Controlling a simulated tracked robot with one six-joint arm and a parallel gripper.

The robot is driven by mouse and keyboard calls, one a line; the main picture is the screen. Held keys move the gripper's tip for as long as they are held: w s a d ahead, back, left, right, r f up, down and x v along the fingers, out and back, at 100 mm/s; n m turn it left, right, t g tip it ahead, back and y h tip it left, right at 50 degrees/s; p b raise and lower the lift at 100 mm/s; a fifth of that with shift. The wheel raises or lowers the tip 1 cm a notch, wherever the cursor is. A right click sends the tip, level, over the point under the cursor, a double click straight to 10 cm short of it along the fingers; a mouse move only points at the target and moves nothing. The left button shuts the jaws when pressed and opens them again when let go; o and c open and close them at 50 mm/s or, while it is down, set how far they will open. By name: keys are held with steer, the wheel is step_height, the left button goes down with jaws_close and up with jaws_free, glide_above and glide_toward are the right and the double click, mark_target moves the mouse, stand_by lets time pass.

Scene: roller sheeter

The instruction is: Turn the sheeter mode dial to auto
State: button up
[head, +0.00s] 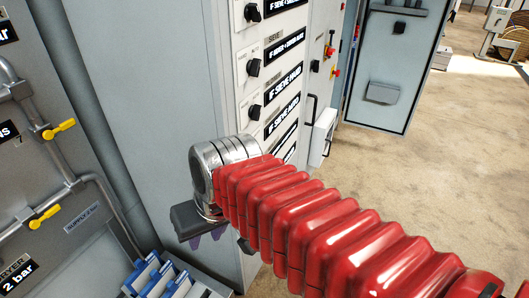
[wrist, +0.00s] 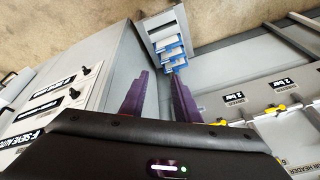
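Several black dials sit in a column on the grey panel in the head view: an upper dial (head: 253,12), a middle dial (head: 254,67) and a lower dial (head: 254,112). Black labels beside them show words such as "SIEVE HAND"; I cannot make out which dial is the sheeter's. Two dials also show at the left in the wrist view, one of them a black dial (wrist: 86,70). My gripper (head: 206,238) is below and left of the dials, partly hidden by my wrist. Its purple fingers (wrist: 160,88) are apart with nothing between them.
A pipe panel with yellow valve handles (head: 59,129) stands at the left. A rack of blue-and-white folders (head: 157,277) is below my gripper. An open grey cabinet door (head: 383,60) stands behind at the right. The concrete floor (head: 400,180) on the right is clear.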

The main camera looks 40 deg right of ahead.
steer(key=w+d+f+m+t+y, duration=0.2)
steer(key=w+d+m+y, duration=0.25)
steer(key=d+m, duration=0.25)
steer(key=w+d+f+m+t+y, duration=0.1)
steer(key=w+d+f+m+y, duration=0.15)
steer(key=d+m+y, duration=0.4)
steer(key=s+d+m+t+h, duration=0.2)
steer(key=d+m+t, duration=0.3)
steer(key=d, duration=0.6)
steer(key=s+d+m+t+h, duration=0.2)
steer(key=d+m+t+h, duration=0.1)
steer(key=d, duration=0.8)
steer(key=shift+m+t+h, duration=0.3)
steer(key=shift+m+t, duration=0.6)
steer(key=shift+m, duration=0.35)
steer(key=shift+f, duration=0.1)
steer(key=x, duration=1.3)
steer(key=shift+w, duration=0.35)
steer(key=shift+a, duration=0.1)
steer(key=shift+c, duration=0.4)
